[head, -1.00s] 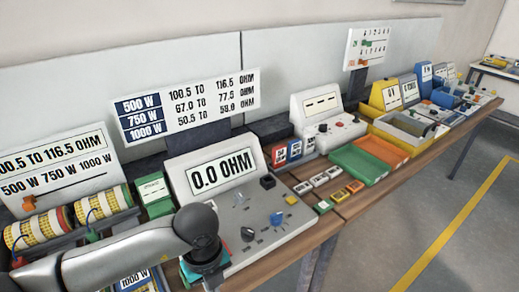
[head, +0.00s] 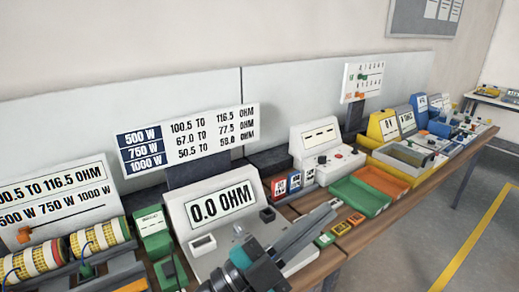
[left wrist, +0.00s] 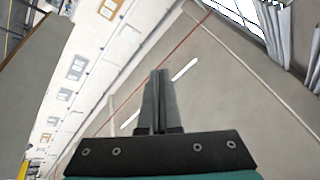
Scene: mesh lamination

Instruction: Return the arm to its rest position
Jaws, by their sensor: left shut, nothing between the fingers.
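My left gripper (head: 322,216) is in the lower middle of the head view, in front of the ohm meter console (head: 212,205) that reads 0.0 OHM. Its grey fingers point up and to the right, and they hide part of the console's right side. In the left wrist view the two dark fingers (left wrist: 158,78) lie together with nothing between them. That view shows walls and ceiling, with no bench items at the fingertips. My right gripper is not in view.
Striped rolls (head: 100,238) lie on the bench at the left. A green tray (head: 358,196) and an orange tray (head: 382,181) sit right of the console, with small coloured blocks (head: 340,229) in front. The floor (head: 425,235) at the right is clear.

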